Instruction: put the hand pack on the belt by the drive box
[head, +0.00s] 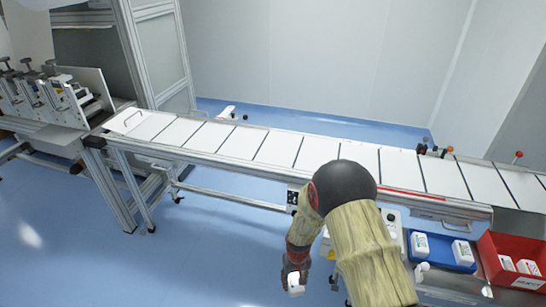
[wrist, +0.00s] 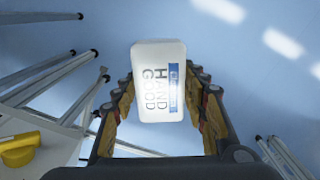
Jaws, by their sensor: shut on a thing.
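The hand pack (wrist: 158,82) is a white rounded pack with HAND GOOD lettering and a blue stripe. My gripper (wrist: 160,100) is shut on it, with a finger on each side. In the head view my gripper (head: 295,268) hangs low over the floor in front of the belt, with the white pack (head: 295,286) at its tip. The belt (head: 276,149) is white with dark cross lines and runs across the picture, higher than the pack. A small dark box (head: 292,197) sits under the belt's near edge; I cannot tell if it is the drive box.
A blue tray (head: 436,258) and a red bin (head: 488,252) hold white packs at the lower right. Belt frame legs (head: 115,190) stand at the left. The visible left stretch of the belt is clear.

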